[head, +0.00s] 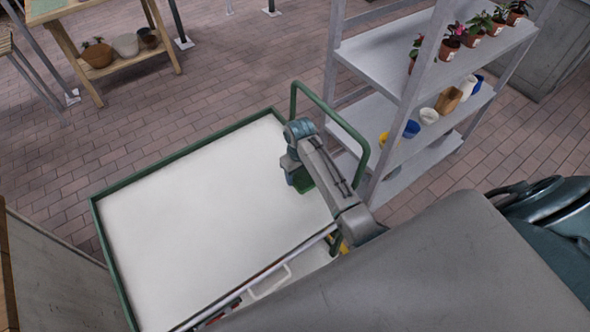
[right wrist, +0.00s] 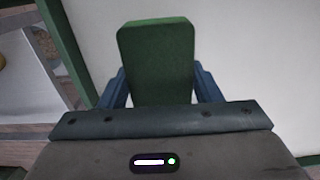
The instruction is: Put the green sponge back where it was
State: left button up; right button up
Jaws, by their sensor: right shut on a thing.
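The green sponge (right wrist: 158,55) is between the two blue fingers of my right gripper (right wrist: 160,88) in the right wrist view. The gripper is shut on it. In the head view the right gripper (head: 299,181) is over the right part of the white cart top (head: 200,215), and the green sponge (head: 305,186) shows only in part beneath it. I cannot tell whether the sponge touches the cart top. My left gripper is in neither view.
The cart has a green rim and a green handle (head: 366,150) beside my right arm. A grey shelf (head: 385,65) with potted plants (head: 452,38) and cups (head: 411,129) stands to the right. A wooden table (head: 70,50) with bowls is at the back left. The cart top is otherwise bare.

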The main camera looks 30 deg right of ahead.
jog(key=shift+w, duration=1)
jog(key=shift+w+d, duration=0.1)
jog(key=shift+w, duration=0.45)
notch_tip(320, 180, down, 3)
jog(key=shift+s+r+p, duration=0.1)
jog(key=shift+r+p, duration=0.1)
jog(key=shift+p, duration=0.6)
jog(key=shift+f, duration=0.55)
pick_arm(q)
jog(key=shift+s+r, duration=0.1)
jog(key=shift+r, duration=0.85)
pick_arm(e)
jog(key=shift+f, duration=0.2)
jog(key=o, duration=0.9)
jog(key=shift+o, duration=0.2)
